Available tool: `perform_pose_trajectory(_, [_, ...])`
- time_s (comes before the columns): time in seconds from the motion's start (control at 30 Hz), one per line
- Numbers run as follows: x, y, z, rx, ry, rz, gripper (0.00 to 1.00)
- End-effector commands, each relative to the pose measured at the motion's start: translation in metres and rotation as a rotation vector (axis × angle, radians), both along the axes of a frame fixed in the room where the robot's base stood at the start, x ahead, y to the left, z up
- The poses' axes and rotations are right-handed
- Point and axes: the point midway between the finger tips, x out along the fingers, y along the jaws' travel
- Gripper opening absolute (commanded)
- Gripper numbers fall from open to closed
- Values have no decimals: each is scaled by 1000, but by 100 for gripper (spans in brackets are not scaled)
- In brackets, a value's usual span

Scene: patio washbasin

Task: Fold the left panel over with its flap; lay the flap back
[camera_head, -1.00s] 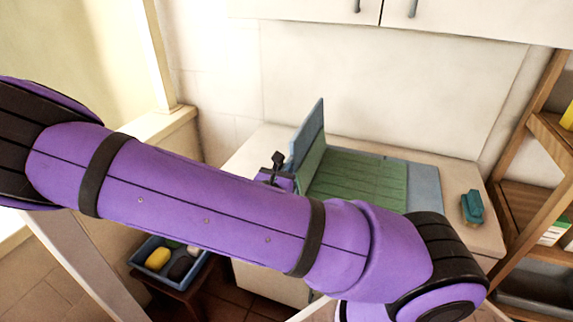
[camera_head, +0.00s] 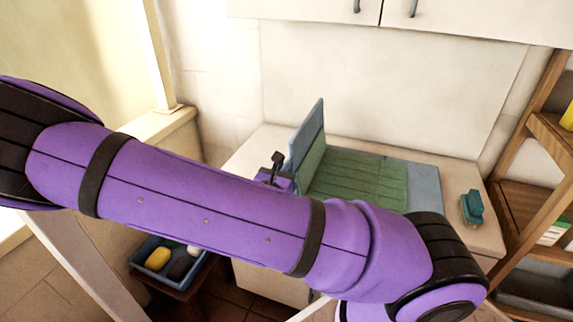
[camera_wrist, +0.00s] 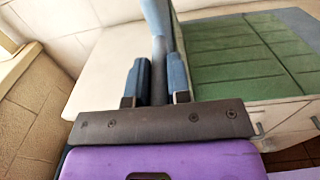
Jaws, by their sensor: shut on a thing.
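A cloth or mat with a green inner face and blue outer face lies on the pale counter. Its green middle part (camera_head: 365,181) lies flat, with a flat blue part (camera_head: 424,185) on the right. Its left panel (camera_head: 311,150) stands nearly upright, topped by a blue flap (camera_head: 307,128). My gripper (camera_head: 276,164) is at the left side of the standing panel, mostly hidden behind my arm in the head view.
A teal brush or sponge (camera_head: 472,207) sits on the counter (camera_head: 487,232) at the right. A blue tray (camera_head: 146,268) with several items stands low at the left. Wooden shelves (camera_head: 525,190) stand at the right, and white cupboards (camera_head: 470,20) hang above the counter.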

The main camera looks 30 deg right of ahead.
Motion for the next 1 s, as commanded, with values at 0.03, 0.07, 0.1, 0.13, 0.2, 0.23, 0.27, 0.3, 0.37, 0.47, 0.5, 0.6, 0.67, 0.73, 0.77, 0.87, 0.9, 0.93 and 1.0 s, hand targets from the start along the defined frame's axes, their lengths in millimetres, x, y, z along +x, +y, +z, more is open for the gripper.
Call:
perform_pose_trajectory(0.03, [0,0,1,-1,-2,0,5])
perform_pose_trajectory(0.07, [0,0,1,-1,-2,0,5])
perform_pose_trajectory(0.1, [0,0,1,-1,-2,0,5])
perform_pose_trajectory(0.13, [1,0,1,-1,-2,0,5])
perform_pose_trajectory(0.2, [4,3,1,2,-4,1,5])
perform_pose_trajectory(0.23, [6,4,2,2,-4,2,5])
perform_pose_trajectory(0.27, [9,6,3,2,-5,2,5])
perform_pose_trajectory(0.3, [13,9,4,3,-5,2,4])
perform_pose_trajectory(0.37, [18,13,5,3,-5,2,4])
perform_pose_trajectory(0.47, [26,18,7,1,-4,2,5])
perform_pose_trajectory(0.5, [28,20,8,1,-6,1,4])
perform_pose_trajectory(0.6, [31,22,9,-1,-5,1,5])
perform_pose_trajectory(0.67, [33,23,9,-1,-5,1,4])
perform_pose_trajectory(0.73, [37,26,9,-1,-6,2,4])
perform_pose_trajectory(0.77, [39,28,8,0,-5,2,3])
perform_pose_trajectory(0.87, [49,35,8,1,-4,1,0])
perform_pose_trajectory(0.9, [52,37,7,2,-4,1,0])
perform_pose_trajectory(0.93, [54,39,7,2,-4,1,0])
perform_pose_trajectory(1.0, [58,42,7,1,-3,0,0])
